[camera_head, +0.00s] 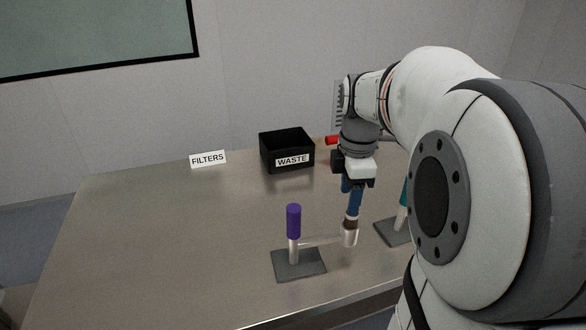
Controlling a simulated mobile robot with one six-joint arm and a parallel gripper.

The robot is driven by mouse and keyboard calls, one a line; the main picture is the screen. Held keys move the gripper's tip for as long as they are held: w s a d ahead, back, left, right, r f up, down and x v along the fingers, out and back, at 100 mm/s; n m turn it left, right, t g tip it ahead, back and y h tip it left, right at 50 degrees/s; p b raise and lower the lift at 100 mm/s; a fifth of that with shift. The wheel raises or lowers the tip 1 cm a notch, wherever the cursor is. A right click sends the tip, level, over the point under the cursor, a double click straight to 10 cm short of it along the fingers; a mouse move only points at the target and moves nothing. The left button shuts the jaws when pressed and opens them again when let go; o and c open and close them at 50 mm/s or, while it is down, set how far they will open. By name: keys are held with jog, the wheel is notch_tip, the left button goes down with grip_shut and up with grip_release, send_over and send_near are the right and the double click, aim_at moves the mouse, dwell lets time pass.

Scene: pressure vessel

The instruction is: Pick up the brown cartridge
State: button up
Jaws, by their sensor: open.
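The brown cartridge (350,223) shows only as a short dark band above a white cup (348,237) at the end of a pale side arm on a stand. My gripper (352,211) points down over it, with its long blue fingers just above and overlapping the cartridge's top in the picture. The jaws are open. The fingers hide the upper part of the cartridge, and I cannot tell whether they touch it or stand around it.
A purple cartridge (293,221) stands upright on the same stand's post, above a dark base plate (299,265). A second stand (393,233) with a teal piece (404,192) is partly hidden by my arm. The black waste box (289,145) and filters sign (208,159) stand farther back. The table's left is clear.

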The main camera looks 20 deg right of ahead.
aim_at(350, 222)
jog(key=shift+w+d+r+n, duration=0.15)
jog(key=shift+w+d+n, duration=0.3)
jog(key=shift+d+n, duration=0.3)
jog(key=shift+f+n, duration=0.25)
jog(key=f, duration=0.7)
jog(key=shift+w+d+f, duration=0.1)
jog(key=shift+w+d, duration=0.05)
jog(key=shift+d, duration=0.1)
jog(key=c, duration=1.1)
